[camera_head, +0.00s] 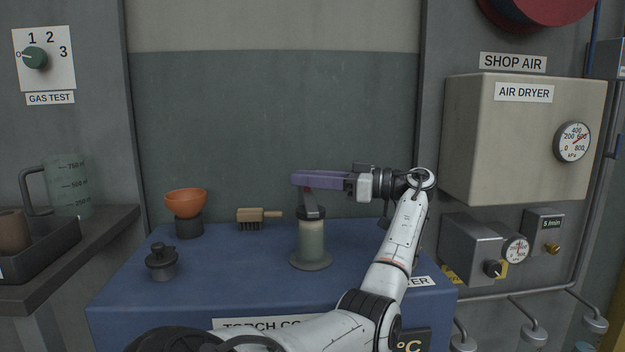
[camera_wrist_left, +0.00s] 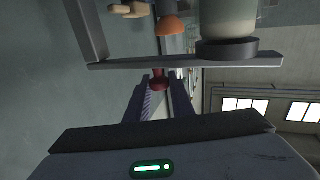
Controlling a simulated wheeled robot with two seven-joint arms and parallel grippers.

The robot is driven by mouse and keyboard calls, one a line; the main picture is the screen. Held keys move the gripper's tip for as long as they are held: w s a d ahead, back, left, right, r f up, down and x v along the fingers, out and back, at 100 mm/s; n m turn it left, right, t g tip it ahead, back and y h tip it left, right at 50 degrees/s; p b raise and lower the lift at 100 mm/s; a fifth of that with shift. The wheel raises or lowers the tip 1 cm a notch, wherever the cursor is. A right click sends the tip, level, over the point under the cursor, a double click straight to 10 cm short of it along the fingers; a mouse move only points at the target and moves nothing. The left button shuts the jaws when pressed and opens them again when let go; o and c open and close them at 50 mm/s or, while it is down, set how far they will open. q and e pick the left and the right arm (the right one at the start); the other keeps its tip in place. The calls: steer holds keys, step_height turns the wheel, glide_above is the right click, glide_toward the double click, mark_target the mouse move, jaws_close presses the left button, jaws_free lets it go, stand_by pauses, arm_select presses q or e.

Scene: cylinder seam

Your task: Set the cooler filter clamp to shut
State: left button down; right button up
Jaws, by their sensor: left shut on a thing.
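The cooler filter (camera_head: 311,240) is a pale upright cylinder with a dark cap and a round foot, standing on the blue torch cooler top (camera_head: 240,292). Its clamp lever (camera_head: 307,190) rises from the cap, dark with a red end. My left gripper (camera_head: 309,181), with purple fingers, reaches in from the right above the filter and is shut on the lever. The fingers hide the lever's upper end in the head view. In the left wrist view, the red end (camera_wrist_left: 160,80) shows at the fingertips. My right gripper is not in view.
An orange bowl (camera_head: 186,203) on a dark cup, a brush (camera_head: 255,217) and a dark lidded pot (camera_head: 161,262) stand left of the filter. A wall (camera_head: 270,125) rises behind. The air dryer box (camera_head: 515,145) is at the right.

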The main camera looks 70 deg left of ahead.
arm_select(q)
steer(key=c, duration=1.6)
jaws_free()
steer(key=shift+w, duration=0.1)
steer(key=shift+p+v, duration=0.7)
steer(key=shift+v, duration=4.35)
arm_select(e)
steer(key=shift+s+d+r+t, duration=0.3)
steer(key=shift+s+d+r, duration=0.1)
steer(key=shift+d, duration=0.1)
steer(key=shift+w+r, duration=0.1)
